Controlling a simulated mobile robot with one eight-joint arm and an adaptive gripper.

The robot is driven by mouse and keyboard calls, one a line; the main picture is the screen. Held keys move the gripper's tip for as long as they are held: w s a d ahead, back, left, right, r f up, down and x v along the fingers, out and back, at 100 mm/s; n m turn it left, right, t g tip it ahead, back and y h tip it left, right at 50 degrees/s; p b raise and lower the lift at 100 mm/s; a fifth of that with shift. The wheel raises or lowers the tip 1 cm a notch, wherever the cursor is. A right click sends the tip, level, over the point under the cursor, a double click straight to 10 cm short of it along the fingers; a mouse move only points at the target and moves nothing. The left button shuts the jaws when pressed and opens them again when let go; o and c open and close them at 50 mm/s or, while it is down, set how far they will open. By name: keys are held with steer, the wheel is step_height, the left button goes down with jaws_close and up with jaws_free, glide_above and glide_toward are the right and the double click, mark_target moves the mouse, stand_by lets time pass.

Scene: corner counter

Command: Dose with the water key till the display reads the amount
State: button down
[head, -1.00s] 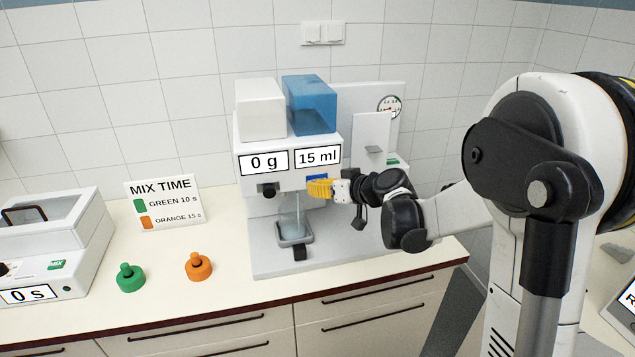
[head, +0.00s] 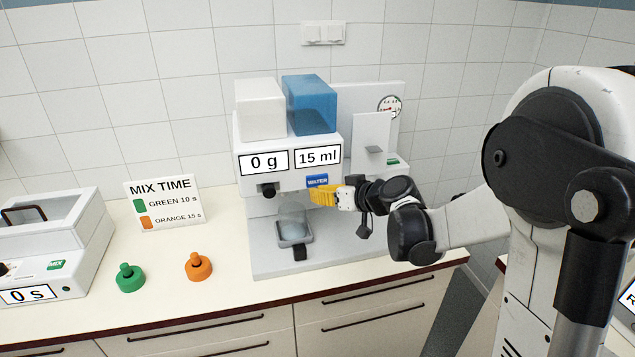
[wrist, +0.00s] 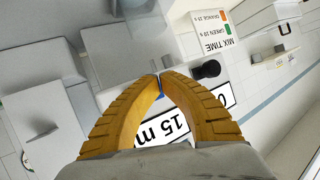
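The blue WATER key (head: 317,181) is on the front of the white dispenser (head: 260,150), under the display (head: 318,156) reading "15 ml". My gripper (head: 314,197) has its yellow fingers just below the key, which is now in clear view. In the wrist view the fingertips (wrist: 159,76) meet with nothing held between them; a bit of blue shows behind them. The "15 ml" display (wrist: 178,125) is partly hidden by the fingers. A see-through cup (head: 292,216) stands on a grey holder (head: 306,238) under the spouts. No water stream shows.
A second display (head: 263,162) reads "0 g" above a black knob (head: 269,191). A green weight-shaped piece (head: 130,278) and an orange one (head: 199,267) stand on the counter at left.

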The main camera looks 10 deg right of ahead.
steer(key=s, duration=0.4)
stand_by(0.6)
steer(key=s+f+m+g+h+b, duration=0.2)
steer(key=s+h, duration=0.1)
steer(key=s, duration=1.1)
steer(key=s+d+f+m+g+h+b, duration=0.1)
steer(key=s+f+g+h+b, duration=0.1)
steer(key=s, duration=1.1)
steer(key=shift+s+f+m+g+h, duration=0.2)
steer(key=shift+s+m+g+h, duration=0.15)
steer(key=shift+h, duration=0.45)
stand_by(0.3)
